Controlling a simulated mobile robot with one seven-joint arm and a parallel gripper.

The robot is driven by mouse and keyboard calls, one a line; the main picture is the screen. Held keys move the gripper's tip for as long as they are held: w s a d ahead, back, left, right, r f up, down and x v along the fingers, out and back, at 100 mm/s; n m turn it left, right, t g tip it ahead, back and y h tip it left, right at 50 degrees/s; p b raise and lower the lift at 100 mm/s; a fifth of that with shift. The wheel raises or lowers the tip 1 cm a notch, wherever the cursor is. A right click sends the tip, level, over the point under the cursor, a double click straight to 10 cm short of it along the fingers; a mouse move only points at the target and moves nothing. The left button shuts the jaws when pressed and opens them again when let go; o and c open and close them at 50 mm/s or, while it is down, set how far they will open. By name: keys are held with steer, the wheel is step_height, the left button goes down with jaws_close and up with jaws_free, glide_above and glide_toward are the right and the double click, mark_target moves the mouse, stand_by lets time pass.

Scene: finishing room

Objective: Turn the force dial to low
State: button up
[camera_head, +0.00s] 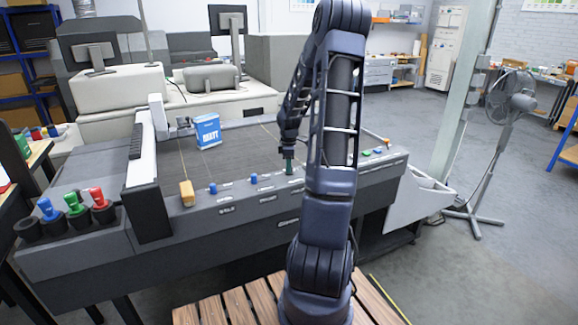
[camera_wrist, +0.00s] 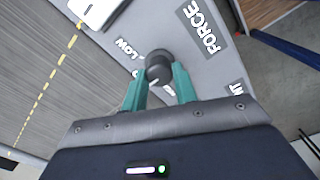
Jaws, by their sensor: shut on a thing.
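The force dial (camera_wrist: 158,65) is a dark round knob on the grey panel in the wrist view. In the head view my gripper (camera_head: 289,166) points down at the console's front strip, and the dial is not clearly visible there.
The console (camera_head: 75,252) carries blue knobs (camera_head: 213,188), a yellow handle (camera_head: 187,193) and a blue-and-white box (camera_head: 207,131). Red (camera_head: 98,197), green and blue handled things stand in dark cups at the left. A fan (camera_head: 508,97) and a pillar (camera_head: 464,95) stand right.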

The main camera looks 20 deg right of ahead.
steer(key=shift+m, duration=0.3)
steer(key=m, duration=0.5)
steer(key=shift+w+m, duration=0.1)
steer(key=shift+m, duration=0.2)
steer(key=m, duration=0.4)
steer(key=shift+m, duration=0.4)
steer(key=shift+d, duration=0.1)
steer(key=o, duration=1)
steer(key=shift+c, duration=0.2)
step_height(320, 180, up, 11)
